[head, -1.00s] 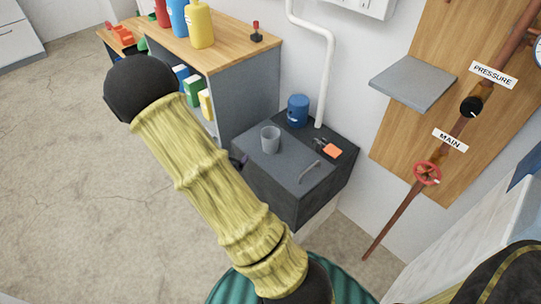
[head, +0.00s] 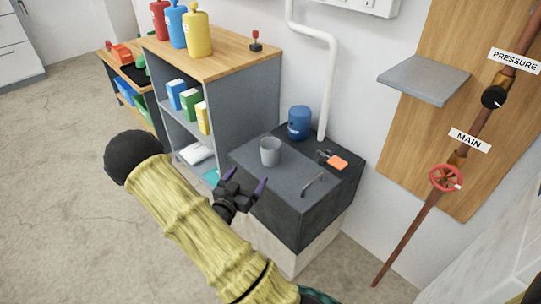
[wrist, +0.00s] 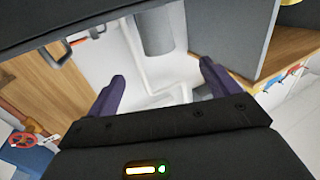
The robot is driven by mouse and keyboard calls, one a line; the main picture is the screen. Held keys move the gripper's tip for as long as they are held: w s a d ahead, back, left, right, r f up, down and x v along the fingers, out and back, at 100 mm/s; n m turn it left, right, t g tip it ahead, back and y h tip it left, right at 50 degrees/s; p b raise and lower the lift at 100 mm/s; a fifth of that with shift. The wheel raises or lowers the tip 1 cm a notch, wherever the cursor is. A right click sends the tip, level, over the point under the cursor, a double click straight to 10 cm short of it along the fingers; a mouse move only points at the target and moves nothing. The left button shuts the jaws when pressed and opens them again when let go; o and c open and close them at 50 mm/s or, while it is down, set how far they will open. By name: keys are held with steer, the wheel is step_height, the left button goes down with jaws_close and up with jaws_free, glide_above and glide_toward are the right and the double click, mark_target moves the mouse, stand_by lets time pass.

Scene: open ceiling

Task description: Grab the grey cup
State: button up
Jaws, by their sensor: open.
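The grey cup (head: 270,151) stands upright on the dark top of a low cabinet (head: 283,184). My gripper (head: 244,180) is open and empty at the near left edge of that top, to the lower left of the cup and apart from it. In the wrist view, which looks upside down, the cup (wrist: 153,33) hangs from the top of the picture, beyond and slightly left of the midpoint between my two purple fingers (wrist: 162,70). Its far side is hidden.
A blue canister (head: 300,122) stands behind the cup. An orange-handled tool (head: 334,161) lies to its right, and a grey handle (head: 313,184) rises nearer the front. A wooden-topped shelf (head: 237,54) with bottles stands at left. A white pipe (head: 330,85) runs behind.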

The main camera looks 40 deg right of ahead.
mark_target(265, 153)
steer(key=b+x, duration=0.2)
steer(key=x, duration=0.8)
steer(key=shift+d+b, duration=0.1)
steer(key=shift+b, duration=0.25)
steer(key=shift+w+d, duration=0.25)
steer(key=shift+d, duration=0.1)
steer(key=shift+r+b+x, duration=0.25)
steer(key=shift+b+x, duration=0.3)
steer(key=shift+x, duration=0.75)
steer(key=shift+r+b+x, duration=0.25)
steer(key=shift+b+x, duration=0.25)
steer(key=shift+x, duration=0.8)
steer(key=shift+s+d, duration=0.1)
steer(key=shift+s, duration=0.1)
steer(key=c, duration=1.1)
